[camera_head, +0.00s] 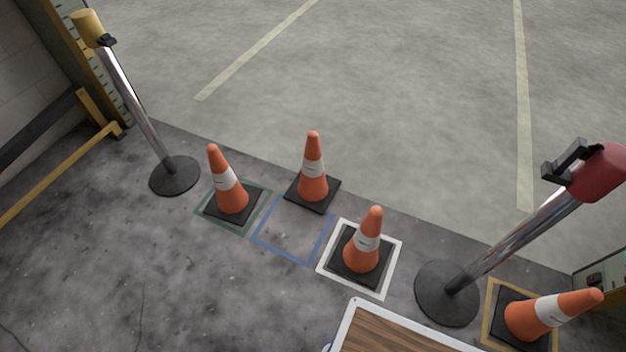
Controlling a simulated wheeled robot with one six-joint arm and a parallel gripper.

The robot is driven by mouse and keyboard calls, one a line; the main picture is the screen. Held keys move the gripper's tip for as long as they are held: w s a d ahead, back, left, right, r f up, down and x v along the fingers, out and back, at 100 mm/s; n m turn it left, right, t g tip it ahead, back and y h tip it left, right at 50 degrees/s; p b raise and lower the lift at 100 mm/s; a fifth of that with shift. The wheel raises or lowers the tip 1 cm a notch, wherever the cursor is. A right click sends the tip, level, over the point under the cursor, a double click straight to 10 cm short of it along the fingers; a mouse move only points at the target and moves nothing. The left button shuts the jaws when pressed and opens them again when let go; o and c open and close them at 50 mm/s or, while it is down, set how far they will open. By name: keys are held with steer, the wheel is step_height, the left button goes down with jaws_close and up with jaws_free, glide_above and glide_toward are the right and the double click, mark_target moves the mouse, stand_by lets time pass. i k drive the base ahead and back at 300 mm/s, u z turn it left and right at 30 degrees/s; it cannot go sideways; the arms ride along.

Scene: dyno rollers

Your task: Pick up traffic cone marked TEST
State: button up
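Several orange traffic cones with white bands and black square bases stand on the dark floor. One cone (229,184) is at the left, in a green square outline. Another cone (313,172) stands behind the empty blue outline. A third cone (365,242) stands in a white outline near the middle. A further cone (543,316) is at the bottom right, in a yellow outline. Small dark marks show on some white bands, but they are too small to read, so I cannot tell which cone says TEST. My gripper is not in view.
A blue square outline (292,230) on the floor is empty. A yellow-topped post (142,110) stands at the left. A red-topped post (517,240) stands between the white and yellow outlines. A black-and-yellow barrier (62,172) is at the far left. The pale floor beyond is clear.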

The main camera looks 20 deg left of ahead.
mark_target(314, 190)
steer(key=u, duration=2.5)
steer(key=i, duration=1.75)
steer(key=z, duration=2.55)
steer(key=i, duration=0.5)
steer(key=u, duration=0.05)
